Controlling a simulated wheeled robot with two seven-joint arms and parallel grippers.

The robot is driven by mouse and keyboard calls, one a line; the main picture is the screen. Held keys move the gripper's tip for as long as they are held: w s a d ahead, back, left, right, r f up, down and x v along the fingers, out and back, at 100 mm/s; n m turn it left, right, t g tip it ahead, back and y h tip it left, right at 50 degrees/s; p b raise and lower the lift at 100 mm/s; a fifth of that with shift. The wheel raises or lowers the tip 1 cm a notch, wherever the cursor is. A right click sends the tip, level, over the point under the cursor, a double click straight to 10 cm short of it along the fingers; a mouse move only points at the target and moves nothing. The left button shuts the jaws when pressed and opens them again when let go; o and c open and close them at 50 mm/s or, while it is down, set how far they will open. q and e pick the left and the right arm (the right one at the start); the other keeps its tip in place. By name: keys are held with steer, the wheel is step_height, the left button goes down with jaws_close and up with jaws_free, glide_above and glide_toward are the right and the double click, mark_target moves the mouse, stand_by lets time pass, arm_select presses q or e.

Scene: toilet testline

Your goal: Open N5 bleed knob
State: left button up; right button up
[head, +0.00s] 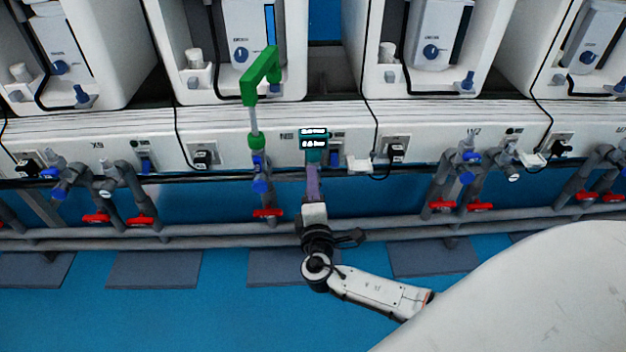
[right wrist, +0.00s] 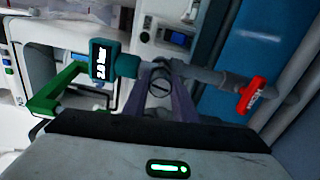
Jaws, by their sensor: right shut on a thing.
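The N5 station (head: 287,135) is at the middle of the white bench front in the head view, its label partly covered by a teal digital gauge (head: 314,139). The gauge also shows in the right wrist view (right wrist: 112,66), on a grey pipe fitting. My right gripper (head: 313,172) reaches up to just below the gauge. In the right wrist view its two purple fingers (right wrist: 163,82) are closed around a small grey round knob (right wrist: 160,88) beside the gauge's stem. I cannot tell how far the knob is turned. My left gripper is out of view.
A red valve handle (head: 268,212) is below, also in the right wrist view (right wrist: 252,95). Grey pipes (head: 400,230) run along the bench. The blue floor in front is mostly clear.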

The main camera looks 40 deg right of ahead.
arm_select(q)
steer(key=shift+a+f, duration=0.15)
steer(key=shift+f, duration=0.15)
arm_select(e)
steer(key=shift+n, duration=0.9)
steer(key=o, duration=1)
steer(key=shift+o, duration=0.2)
